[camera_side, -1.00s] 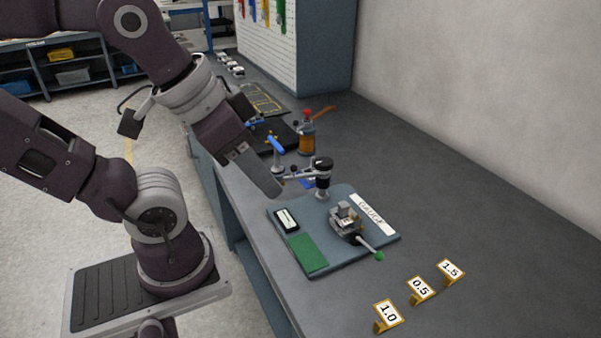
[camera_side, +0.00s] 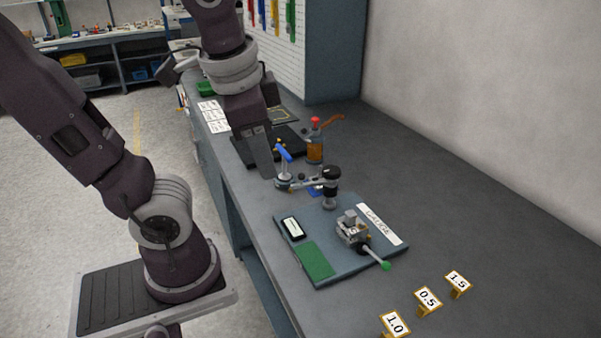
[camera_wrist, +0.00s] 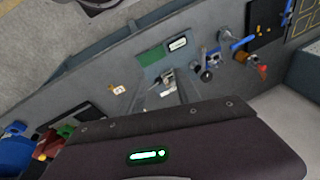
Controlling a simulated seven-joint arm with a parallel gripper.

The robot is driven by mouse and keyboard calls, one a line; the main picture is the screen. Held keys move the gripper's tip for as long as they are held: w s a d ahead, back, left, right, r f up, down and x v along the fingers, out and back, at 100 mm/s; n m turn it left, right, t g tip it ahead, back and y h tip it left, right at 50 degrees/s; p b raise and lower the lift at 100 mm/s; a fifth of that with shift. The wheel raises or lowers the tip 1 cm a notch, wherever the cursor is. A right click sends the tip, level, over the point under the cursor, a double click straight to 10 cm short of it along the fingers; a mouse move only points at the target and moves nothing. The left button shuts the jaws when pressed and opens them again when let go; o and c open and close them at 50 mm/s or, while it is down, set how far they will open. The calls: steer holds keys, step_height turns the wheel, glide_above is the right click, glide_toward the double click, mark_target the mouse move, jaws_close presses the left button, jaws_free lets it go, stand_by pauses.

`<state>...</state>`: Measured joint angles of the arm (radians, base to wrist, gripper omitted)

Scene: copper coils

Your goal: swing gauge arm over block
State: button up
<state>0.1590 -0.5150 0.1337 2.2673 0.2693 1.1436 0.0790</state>
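The gauge arm (camera_side: 307,184) is a grey bar on a post with a black knob (camera_side: 331,172), at the back of the blue-grey gauge plate (camera_side: 345,271). It points left, away from the metal block in the small vise (camera_side: 352,229). The vise has a green-tipped lever and also shows in the wrist view (camera_wrist: 167,76). The post's dark knob shows in the wrist view (camera_wrist: 206,76). My gripper (camera_side: 267,174) points down just left of the gauge arm's free end. No contact is clear. Its finger gap cannot be made out.
A green pad (camera_side: 315,261) and a small display (camera_side: 292,228) lie on the plate. Number tags (camera_side: 428,300) stand at the front. The bench's right side is clear.

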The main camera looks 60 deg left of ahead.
steer(key=w+a+f+m+g+y, duration=0.2)
steer(key=a+f+m+g+y, duration=0.15)
steer(key=a, duration=0.35)
step_height(320, 180, up, 6)
steer(key=m+t+y, duration=0.4)
steer(key=m+y, duration=0.8)
steer(key=m, duration=0.1)
glide_above(302, 179)
steer(key=d, duration=0.3)
steer(key=shift+n, duration=0.35)
steer(key=f, duration=2.3)
steer(key=shift+s+f, duration=0.1)
steer(key=shift+s, duration=0.15)
steer(key=a, duration=0.3)
steer(key=w+a, duration=0.1)
steer(key=a, duration=0.1)
steer(key=shift+a+f, duration=0.1)
steer(key=shift+a, duration=0.3)
steer(key=shift+w+a, duration=0.2)
steer(key=shift+a, duration=0.35)
jaws_close()
